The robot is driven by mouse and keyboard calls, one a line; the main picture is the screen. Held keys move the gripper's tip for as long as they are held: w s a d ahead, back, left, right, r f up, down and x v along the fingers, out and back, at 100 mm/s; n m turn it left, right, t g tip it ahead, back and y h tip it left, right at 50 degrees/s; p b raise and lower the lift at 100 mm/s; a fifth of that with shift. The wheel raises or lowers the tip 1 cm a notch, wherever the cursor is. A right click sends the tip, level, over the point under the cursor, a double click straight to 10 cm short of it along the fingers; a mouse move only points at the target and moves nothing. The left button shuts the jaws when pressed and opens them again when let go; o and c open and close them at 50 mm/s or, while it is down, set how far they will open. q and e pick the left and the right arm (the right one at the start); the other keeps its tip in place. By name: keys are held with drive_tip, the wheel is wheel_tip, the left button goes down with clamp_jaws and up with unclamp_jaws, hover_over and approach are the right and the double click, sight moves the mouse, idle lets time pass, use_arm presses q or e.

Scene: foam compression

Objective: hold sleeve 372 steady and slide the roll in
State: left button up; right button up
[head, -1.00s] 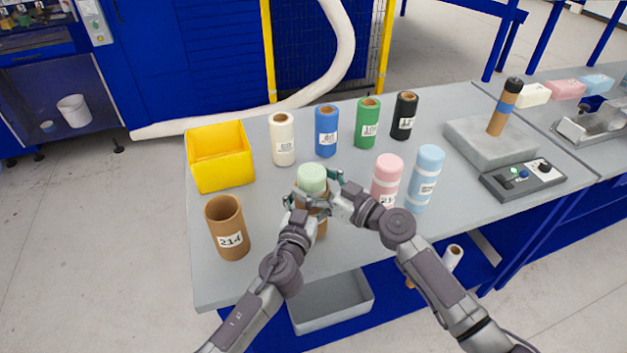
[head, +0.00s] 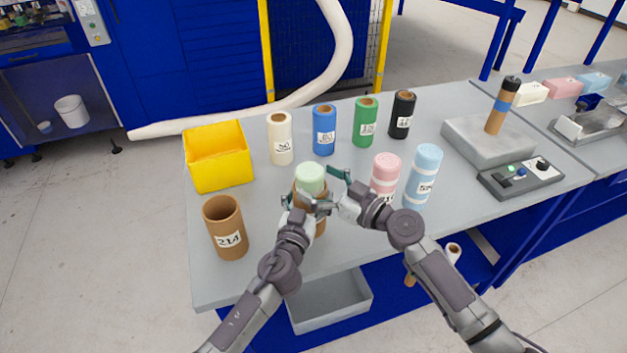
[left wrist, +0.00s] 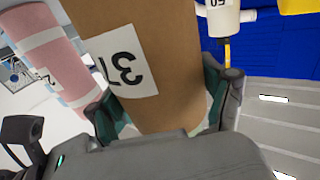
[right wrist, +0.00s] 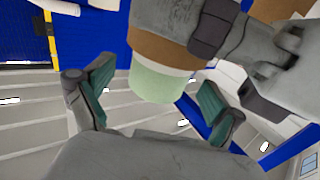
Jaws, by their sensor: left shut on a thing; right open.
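The brown cardboard sleeve 372 (head: 320,226) stands upright near the front of the table. My left gripper (head: 306,203) is shut on it. In the left wrist view the fingers lie on both sides of the sleeve (left wrist: 170,70), beside its partly visible label. The pale green roll (head: 311,178) sits in the sleeve's mouth with its top end sticking out; how deep it reaches is hidden. My right gripper (head: 335,184) is open just right of the roll. In the right wrist view the green end (right wrist: 158,84) shows between the spread fingers, apart from both.
Brown sleeve 214 (head: 226,228) stands to the left, with a yellow bin (head: 220,174) behind it. A pink roll (head: 385,172) and a light blue roll (head: 424,178) stand close to the right. Cream, blue, green and black rolls line the back. A grey tray (head: 330,300) lies below the front edge.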

drive_tip(key=shift+s+d+r, duration=0.35)
drive_tip(key=shift+s+d, duration=0.2)
drive_tip(key=shift+d, duration=0.1)
drive_tip(key=shift+s+d+r, duration=0.4)
drive_tip(key=shift+s+d, duration=0.15)
drive_tip(key=shift+d, duration=0.15)
drive_tip(key=shift+s+d+r, duration=0.35)
drive_tip(key=shift+s+d, duration=0.2)
drive_tip(key=shift+d, duration=0.1)
use_arm(q)
drive_tip(key=o, duration=1.1)
